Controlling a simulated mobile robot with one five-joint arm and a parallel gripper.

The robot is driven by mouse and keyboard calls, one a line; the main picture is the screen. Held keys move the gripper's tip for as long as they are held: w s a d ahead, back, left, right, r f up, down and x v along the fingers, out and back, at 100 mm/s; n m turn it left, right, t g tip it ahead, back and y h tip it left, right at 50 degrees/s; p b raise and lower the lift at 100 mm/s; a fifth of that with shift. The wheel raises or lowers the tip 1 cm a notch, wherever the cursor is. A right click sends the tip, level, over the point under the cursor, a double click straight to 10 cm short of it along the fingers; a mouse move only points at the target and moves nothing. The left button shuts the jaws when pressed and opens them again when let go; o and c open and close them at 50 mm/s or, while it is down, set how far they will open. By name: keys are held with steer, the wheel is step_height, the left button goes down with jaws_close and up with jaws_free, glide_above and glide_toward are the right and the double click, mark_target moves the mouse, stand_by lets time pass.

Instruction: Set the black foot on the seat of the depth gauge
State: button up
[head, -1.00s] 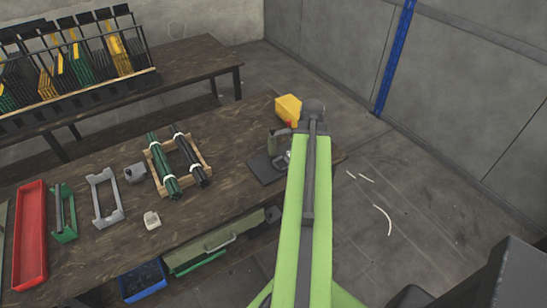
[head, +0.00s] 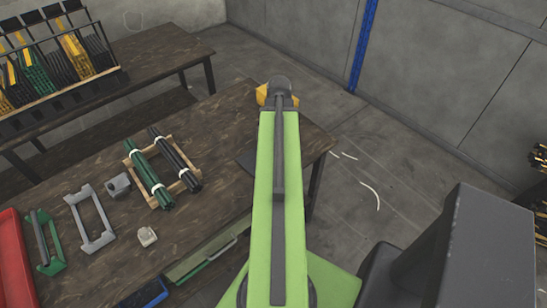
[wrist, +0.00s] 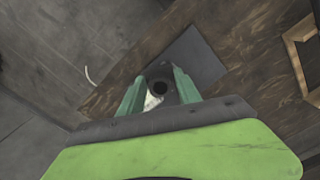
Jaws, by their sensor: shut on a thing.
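In the wrist view, my gripper (wrist: 160,82) points down over the bench with its two green fingers apart around a dark round piece with a black centre (wrist: 160,88). I take this piece to be the black foot; its outline is hard to make out. A small whitish part (wrist: 152,102) shows just below it, between the fingers; I cannot tell what it belongs to. A dark grey mat (wrist: 196,58) lies beneath and beyond the fingers. In the head view my arm covers the gripper and most of the mat (head: 245,158). The depth gauge and its seat cannot be made out clearly.
A yellow block (head: 262,94) shows behind my arm's end. Left on the bench are a wooden rack (head: 187,178) with green and black rods, a grey block (head: 118,185), a grey frame (head: 90,218), a green holder (head: 47,245) and a whitish block (head: 147,236).

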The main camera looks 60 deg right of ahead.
steer(key=s+d+r+m+p, duration=0.2)
steer(key=s+d+m, duration=0.3)
steer(key=s+m, duration=0.5)
steer(key=shift+m, duration=0.9)
steer(key=w+f+b, duration=0.2)
steer(key=w, duration=0.2)
steer(key=w+a+f+b, duration=0.1)
steer(key=w+f+b, duration=0.1)
steer(key=w+b, duration=0.1)
steer(key=w+a+f+b, duration=0.1)
steer(key=w+f+b, duration=0.1)
steer(key=w, duration=0.4)
steer(key=shift+a+f, duration=0.1)
steer(key=shift+f, duration=0.35)
steer(key=shift+w+a, duration=0.1)
steer(key=shift+w, duration=0.25)
step_height(320, 180, down, 4)
steer(key=b, duration=0.5)
steer(key=shift+f, duration=0.25)
steer(key=shift+s+a+f+b, duration=0.2)
steer(key=shift+f+b, duration=0.05)
steer(key=shift+b, duration=0.1)
steer(key=shift+a, duration=0.1)
steer(key=o, duration=1.3)
steer(key=shift+r+p, duration=0.55)
steer(key=shift+p, duration=0.15)
steer(key=r+p, duration=1.2)
steer(key=shift+w+d, duration=0.15)
steer(key=shift+d, duration=0.15)
